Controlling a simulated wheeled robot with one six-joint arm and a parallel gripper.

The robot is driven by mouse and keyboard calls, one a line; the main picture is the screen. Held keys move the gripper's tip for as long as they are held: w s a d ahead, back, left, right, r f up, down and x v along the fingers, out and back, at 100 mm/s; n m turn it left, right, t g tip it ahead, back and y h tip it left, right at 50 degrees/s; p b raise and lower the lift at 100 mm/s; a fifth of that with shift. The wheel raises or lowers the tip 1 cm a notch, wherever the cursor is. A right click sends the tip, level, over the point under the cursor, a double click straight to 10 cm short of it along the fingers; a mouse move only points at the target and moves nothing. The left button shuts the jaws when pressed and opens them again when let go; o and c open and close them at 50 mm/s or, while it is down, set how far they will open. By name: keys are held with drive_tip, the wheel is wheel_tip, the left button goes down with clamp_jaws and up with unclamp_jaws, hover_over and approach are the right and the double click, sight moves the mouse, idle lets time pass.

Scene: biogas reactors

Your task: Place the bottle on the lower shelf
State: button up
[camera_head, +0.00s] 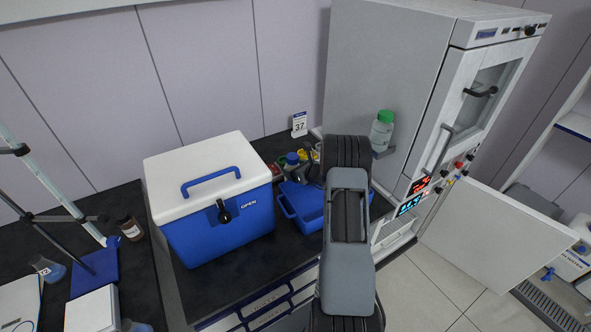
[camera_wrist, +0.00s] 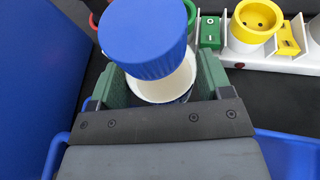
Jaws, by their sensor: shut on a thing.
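The blue-capped bottle (camera_wrist: 148,38) stands between the green-padded fingers of my gripper (camera_wrist: 156,78) in the wrist view. My gripper is shut on it, below the cap. In the head view its blue cap (camera_head: 292,158) shows at the back of the counter, just behind the blue tray (camera_head: 288,204). My arm hides part of this area. A white cabinet (camera_head: 392,75) stands at the right. Its lower door (camera_head: 490,236) is open, and a part of the lower compartment (camera_head: 392,232) shows. The inside is mostly hidden by my arm.
A blue cooler (camera_head: 222,228) with a white lid stands left of the tray. A green-capped bottle (camera_head: 382,134) shows beside the cabinet's side. A white rack with a yellow cup (camera_wrist: 254,22) lies past my gripper. A stand and a brown bottle (camera_head: 130,227) are at left.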

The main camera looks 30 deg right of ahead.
drive_tip(key=shift+f+b, duration=0.3)
drive_tip(key=shift+b, duration=0.2)
drive_tip(key=o, duration=0.9)
drive_tip(key=shift+s+f, duration=0.1)
drive_tip(key=shift+a, duration=0.1)
